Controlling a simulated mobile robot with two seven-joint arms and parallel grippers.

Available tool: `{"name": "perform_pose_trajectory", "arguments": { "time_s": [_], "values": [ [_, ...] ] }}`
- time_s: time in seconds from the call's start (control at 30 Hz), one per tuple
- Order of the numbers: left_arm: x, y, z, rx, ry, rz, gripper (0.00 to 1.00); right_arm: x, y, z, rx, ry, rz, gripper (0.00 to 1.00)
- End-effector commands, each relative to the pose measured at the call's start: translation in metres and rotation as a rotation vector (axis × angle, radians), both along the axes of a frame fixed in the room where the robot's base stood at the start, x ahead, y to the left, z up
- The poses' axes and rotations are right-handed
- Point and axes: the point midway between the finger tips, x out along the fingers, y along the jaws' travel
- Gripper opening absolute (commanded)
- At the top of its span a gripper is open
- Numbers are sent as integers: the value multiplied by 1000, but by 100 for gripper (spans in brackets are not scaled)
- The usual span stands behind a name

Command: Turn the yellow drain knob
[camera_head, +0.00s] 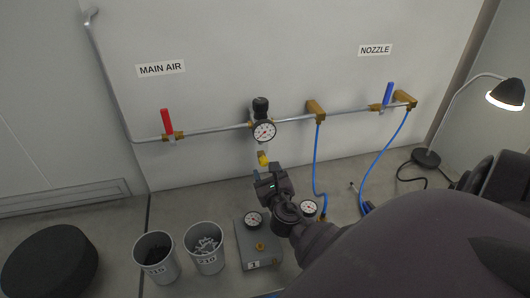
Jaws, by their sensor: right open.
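The yellow drain knob (263,158) shows on the wall below the black regulator (260,106) and its round gauge (264,131). My right gripper (265,172) points up toward the wall, its tip just below the knob. It is open. In this view its tip overlaps the lower edge of the knob, and I cannot tell whether they touch. The left gripper is not in view.
A pipe with a red MAIN AIR lever (168,122) and a blue NOZZLE lever (388,94) crosses the wall. Blue hoses (318,160) hang right. Two grey bins (205,258) and a gauge box (246,238) stand below. A lamp (507,93) stands far right.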

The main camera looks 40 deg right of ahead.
Motion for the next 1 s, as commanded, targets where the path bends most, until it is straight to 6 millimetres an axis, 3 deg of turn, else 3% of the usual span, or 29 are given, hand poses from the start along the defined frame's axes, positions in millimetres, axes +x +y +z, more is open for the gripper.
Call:
{"name": "perform_pose_trajectory", "arguments": {
  "time_s": [0.23, 0.63, 0.93, 1.0],
  "values": [
    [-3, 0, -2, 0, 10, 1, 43, 23, -13, 0, -1, 0, 0, 55],
    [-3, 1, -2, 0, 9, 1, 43, 28, -16, 0, 0, 0, 0, 55],
    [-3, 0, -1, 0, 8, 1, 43, 28, -15, 0, 0, 0, 0, 9],
    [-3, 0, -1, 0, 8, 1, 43, 28, -15, 0, 1, 0, 0, 5]
  ]
}}
